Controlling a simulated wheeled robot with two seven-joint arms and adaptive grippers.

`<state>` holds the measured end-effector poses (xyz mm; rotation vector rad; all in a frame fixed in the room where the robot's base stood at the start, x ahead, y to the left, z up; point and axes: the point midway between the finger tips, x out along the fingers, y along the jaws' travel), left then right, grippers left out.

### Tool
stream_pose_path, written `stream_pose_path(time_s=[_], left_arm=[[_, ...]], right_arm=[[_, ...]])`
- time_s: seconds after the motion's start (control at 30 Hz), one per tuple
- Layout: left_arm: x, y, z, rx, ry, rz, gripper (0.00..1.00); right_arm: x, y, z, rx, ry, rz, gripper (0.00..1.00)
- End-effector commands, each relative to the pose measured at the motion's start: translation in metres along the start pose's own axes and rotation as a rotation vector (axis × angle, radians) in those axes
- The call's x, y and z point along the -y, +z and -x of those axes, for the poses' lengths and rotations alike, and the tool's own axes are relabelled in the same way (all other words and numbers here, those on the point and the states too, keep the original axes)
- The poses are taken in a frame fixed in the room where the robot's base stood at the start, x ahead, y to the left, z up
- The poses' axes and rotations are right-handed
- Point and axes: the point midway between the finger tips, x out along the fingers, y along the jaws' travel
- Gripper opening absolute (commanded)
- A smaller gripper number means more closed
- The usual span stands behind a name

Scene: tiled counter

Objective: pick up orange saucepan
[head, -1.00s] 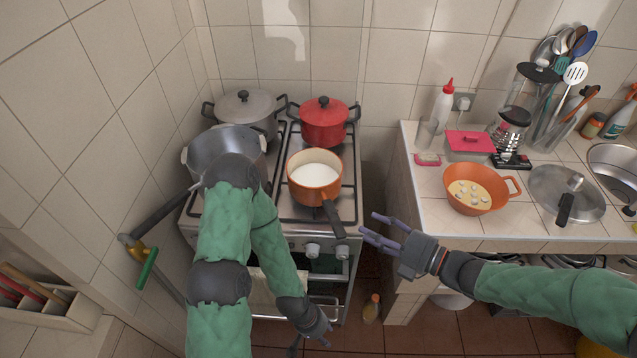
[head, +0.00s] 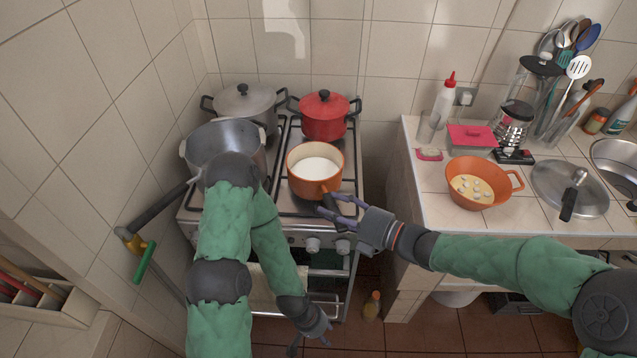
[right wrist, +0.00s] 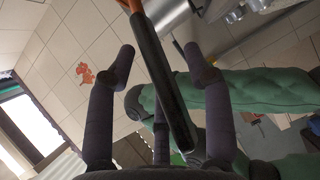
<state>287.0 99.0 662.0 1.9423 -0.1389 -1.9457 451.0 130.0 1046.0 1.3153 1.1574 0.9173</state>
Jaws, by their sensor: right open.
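The orange saucepan (head: 318,187), with white liquid inside, stands on the front right of the stove. Its dark handle points toward the front and is partly hidden by my right gripper (head: 330,203). In the right wrist view the black handle (right wrist: 160,85) runs between the spread fingers of my right gripper (right wrist: 160,62), which is open; a gap shows on both sides of the handle. My left gripper (head: 312,332) hangs low in front of the stove, away from the saucepan; its finger state is unclear.
A red pot (head: 324,126) stands just behind the saucepan, a grey lidded pot (head: 245,107) behind left, and an open metal pot (head: 215,147) to its left. My left arm crosses the stove's front left. The counter at right holds an orange colander-like pan (head: 477,196) and a lid (head: 590,190).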

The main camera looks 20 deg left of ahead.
Motion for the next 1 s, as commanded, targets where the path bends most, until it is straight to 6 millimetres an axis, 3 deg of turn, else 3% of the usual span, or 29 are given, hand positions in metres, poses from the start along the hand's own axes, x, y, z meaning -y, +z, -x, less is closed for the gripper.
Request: stream_pose_path(time_s=[0.33, 0.53, 1.0], left_arm=[[0.0004, -0.0001, -0.0013, 0.0, 0.0, 0.0, 0.4], [0.0004, -0.0001, -0.0013, 0.0, 0.0, 0.0, 0.4], [-0.0007, 0.0, 0.0018, 0.0, 0.0, 0.0, 0.4]], right_arm=[[-0.0009, 0.0003, -0.0088, 0.002, 0.0, 0.0, 0.52], [-0.0008, 0.0002, -0.0086, 0.001, 0.0, 0.0, 0.0], [-0.0084, 0.0006, -0.0095, 0.003, 0.004, 0.003, 0.0]])
